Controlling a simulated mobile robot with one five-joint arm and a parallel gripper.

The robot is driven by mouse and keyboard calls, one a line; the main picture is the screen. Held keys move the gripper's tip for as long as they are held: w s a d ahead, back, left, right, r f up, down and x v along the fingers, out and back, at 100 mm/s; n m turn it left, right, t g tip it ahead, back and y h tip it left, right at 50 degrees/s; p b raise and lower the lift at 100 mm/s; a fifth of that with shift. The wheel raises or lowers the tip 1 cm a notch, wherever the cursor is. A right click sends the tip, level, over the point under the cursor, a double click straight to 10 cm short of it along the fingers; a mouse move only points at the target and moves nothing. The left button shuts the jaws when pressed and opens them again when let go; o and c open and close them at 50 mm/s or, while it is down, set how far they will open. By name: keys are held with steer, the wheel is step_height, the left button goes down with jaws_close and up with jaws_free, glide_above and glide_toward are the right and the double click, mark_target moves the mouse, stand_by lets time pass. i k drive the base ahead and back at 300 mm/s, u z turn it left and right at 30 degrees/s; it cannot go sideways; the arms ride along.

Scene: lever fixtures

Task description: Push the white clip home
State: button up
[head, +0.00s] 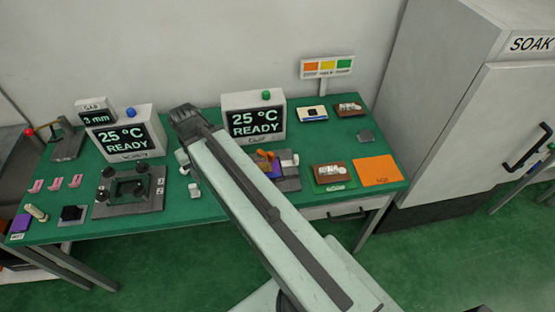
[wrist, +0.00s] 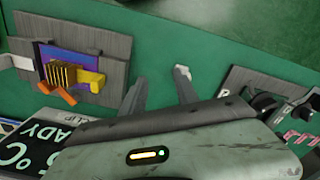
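The white clip (head: 294,160) appears as a pale piece at the right end of a grey fixture (head: 289,184) in the head view. In the wrist view the white clip (wrist: 16,62) is at the far left, beside the fixture's plate (wrist: 116,50). The plate carries a purple board (wrist: 48,52), a finned brown block, a yellow piece and orange tabs. My gripper (wrist: 161,76) is open and empty, between this fixture and another with black knobs, apart from both. In the head view my arm hides the fixture's left part.
The black-knobbed fixture (head: 154,203) stands left of my arm. Two READY displays (head: 125,133) (head: 255,122) stand behind the fixtures. An orange mat (head: 377,170) and board trays lie to the right. Small pale pieces show beside my arm; I cannot tell what they are.

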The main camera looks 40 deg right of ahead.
mark_target(295, 162)
steer(key=k, duration=0.75)
steer(key=u, duration=0.8)
steer(key=i, duration=1)
